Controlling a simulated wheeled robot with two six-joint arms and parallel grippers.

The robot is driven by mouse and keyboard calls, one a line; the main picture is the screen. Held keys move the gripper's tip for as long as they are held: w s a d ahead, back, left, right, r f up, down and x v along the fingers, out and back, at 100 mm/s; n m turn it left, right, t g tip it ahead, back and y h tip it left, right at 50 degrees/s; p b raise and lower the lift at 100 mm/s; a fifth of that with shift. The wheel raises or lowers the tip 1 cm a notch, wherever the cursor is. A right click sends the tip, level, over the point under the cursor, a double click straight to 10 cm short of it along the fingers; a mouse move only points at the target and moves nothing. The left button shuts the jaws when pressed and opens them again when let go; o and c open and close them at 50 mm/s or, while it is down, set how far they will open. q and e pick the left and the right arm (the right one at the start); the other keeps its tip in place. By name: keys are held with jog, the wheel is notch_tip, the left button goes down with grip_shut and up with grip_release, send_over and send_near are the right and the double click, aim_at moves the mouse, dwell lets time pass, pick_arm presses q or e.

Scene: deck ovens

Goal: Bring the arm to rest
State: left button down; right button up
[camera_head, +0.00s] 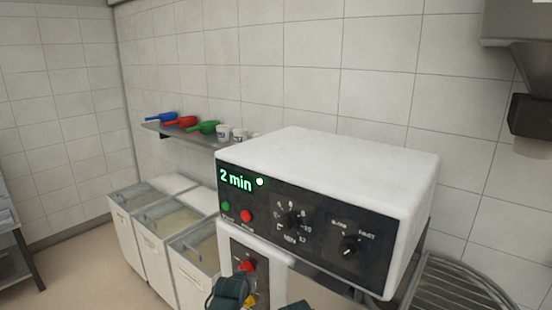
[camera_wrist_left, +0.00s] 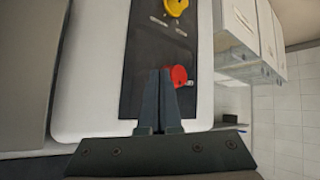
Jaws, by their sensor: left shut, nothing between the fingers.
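My left gripper (camera_wrist_left: 160,100) shows in the left wrist view with its two dark fingers together and nothing between them. Its tips appear beside a red knob (camera_wrist_left: 177,76) on a black control panel; I cannot tell whether they touch it. Dark parts of my arm show at the bottom of the head view, below the same red knob (camera_head: 246,265). My right gripper is not in view.
A white machine (camera_head: 330,165) with a lit "2 min" display stands over the panel. A yellow knob (camera_wrist_left: 176,6) is near the red one. Lidded bins (camera_head: 150,230) stand left. A shelf (camera_head: 185,134) holds coloured scoops and cups. A wire rack (camera_head: 455,285) is at right.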

pick_arm(q)
jog(key=s+d+f+m+g+y+p, duration=0.1)
jog(key=s+g, duration=0.4)
jog(key=s, duration=0.7)
jog(key=s+d+f+m+g+y+p, duration=0.1)
jog(key=s+g, duration=0.4)
jog(key=s, duration=0.7)
jog(key=d+m+p, duration=0.1)
jog(key=m+p, duration=0.1)
jog(key=shift+f+m, duration=0.3)
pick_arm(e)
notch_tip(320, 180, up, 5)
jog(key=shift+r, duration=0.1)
pick_arm(q)
jog(key=shift+s+d, duration=0.1)
dwell(1.0)
